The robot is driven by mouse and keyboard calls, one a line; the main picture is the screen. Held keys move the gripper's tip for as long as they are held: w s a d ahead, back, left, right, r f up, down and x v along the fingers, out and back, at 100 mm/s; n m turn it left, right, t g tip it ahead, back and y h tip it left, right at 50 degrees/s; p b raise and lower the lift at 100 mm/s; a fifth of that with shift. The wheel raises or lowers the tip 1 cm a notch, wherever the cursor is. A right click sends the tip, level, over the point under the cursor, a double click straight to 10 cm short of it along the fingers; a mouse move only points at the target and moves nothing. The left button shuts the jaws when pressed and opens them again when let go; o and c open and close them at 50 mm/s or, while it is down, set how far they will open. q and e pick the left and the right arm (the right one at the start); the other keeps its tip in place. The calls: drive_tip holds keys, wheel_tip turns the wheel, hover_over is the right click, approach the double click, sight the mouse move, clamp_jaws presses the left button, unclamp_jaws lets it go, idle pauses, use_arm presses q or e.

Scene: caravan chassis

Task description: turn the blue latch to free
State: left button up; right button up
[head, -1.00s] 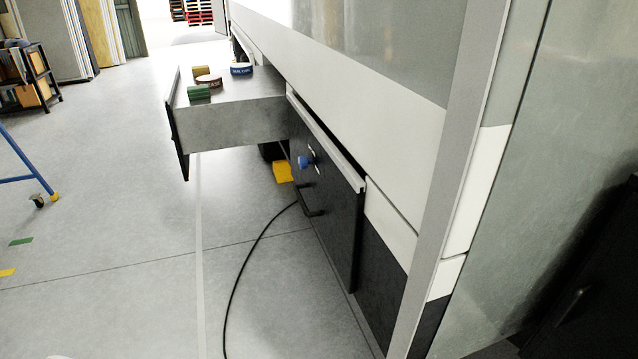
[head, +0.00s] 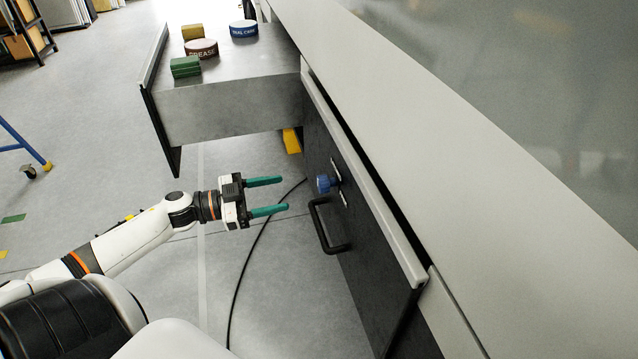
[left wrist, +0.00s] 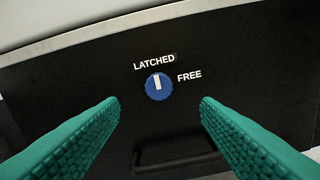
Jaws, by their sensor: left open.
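The blue latch (head: 325,184) is a round knob on the black front panel (head: 352,235), above a black bar handle (head: 325,228). In the left wrist view the blue latch (left wrist: 158,86) has a white pointer bar standing nearly upright, toward the word LATCHED. The word FREE is to its right. My left gripper (head: 282,196) is open and empty, with green fingers pointing at the panel, a short way left of the latch and apart from it. In the left wrist view the latch shows between the two fingers, beyond their tips. My right gripper is not in view.
An open drawer (head: 215,112) sticks out beyond the latch panel, bearing a green block (head: 186,67), a yellow block (head: 194,31), a GREASE tin (head: 201,48) and a blue-labelled tin (head: 243,29). A black cable (head: 245,268) lies on the floor.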

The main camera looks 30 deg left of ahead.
sight(318, 185)
use_arm(q)
drive_tip(key=p+x, duration=0.1)
drive_tip(key=x, duration=0.8)
drive_tip(key=shift+w+a+r, duration=0.1)
drive_tip(key=shift+x, duration=0.8)
drive_tip(key=c, duration=1)
